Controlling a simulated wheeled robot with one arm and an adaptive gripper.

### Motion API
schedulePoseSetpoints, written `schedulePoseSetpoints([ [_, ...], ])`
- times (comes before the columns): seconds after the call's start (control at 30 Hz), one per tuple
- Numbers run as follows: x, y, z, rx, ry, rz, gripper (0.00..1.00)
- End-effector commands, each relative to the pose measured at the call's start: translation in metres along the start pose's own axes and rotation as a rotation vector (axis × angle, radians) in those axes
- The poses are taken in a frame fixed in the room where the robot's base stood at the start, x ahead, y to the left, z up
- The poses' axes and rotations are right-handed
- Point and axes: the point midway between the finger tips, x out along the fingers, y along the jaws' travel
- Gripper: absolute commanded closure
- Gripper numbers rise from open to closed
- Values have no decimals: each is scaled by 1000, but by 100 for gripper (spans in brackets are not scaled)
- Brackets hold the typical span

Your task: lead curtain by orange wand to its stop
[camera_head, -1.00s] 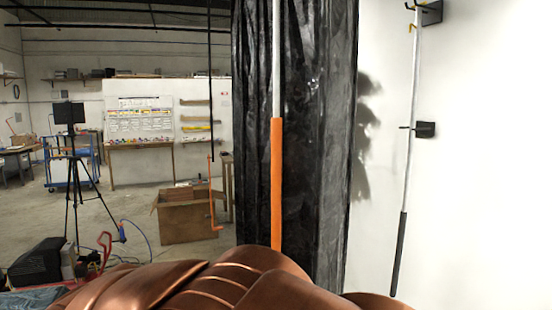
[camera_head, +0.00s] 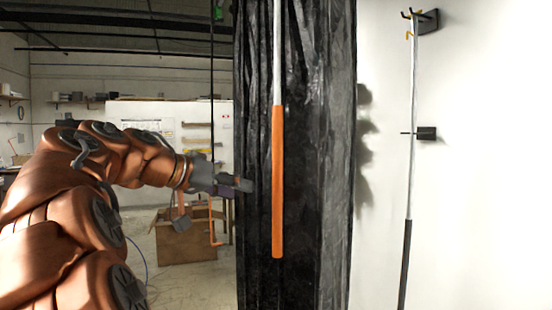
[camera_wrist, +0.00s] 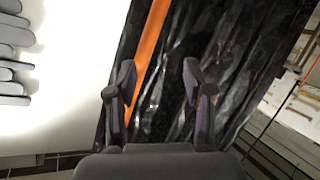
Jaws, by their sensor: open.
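The orange wand (camera_head: 278,180) hangs upright in front of the black curtain (camera_head: 320,150), below a pale rod. My gripper (camera_head: 248,186) is left of the wand's middle in the head view, its fingers pointing right towards it, with a gap between them. In the wrist view my gripper (camera_wrist: 158,88) is open with nothing between its fingers. There the wand (camera_wrist: 150,50) runs at a slant behind the left finger, and the black curtain (camera_wrist: 225,65) fills the space behind both fingers. Whether the fingers touch the curtain cannot be told.
A pale pole with a dark grip (camera_head: 405,262) hangs from black brackets (camera_head: 427,133) on the white wall at right. A thin dark rod with an orange crank hangs left of the curtain. A cardboard box (camera_head: 185,240) stands on the floor behind my arm.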

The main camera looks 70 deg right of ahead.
Motion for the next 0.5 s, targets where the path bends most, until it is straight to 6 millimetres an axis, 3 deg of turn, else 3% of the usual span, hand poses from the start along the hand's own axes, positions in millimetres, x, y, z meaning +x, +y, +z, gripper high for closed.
schedulePoseSetpoints([
  [0.2, 8, 20, -53, 251, 174, 171, 48],
  [0.5, 3, 37, -86, 444, 322, 267, 48],
])
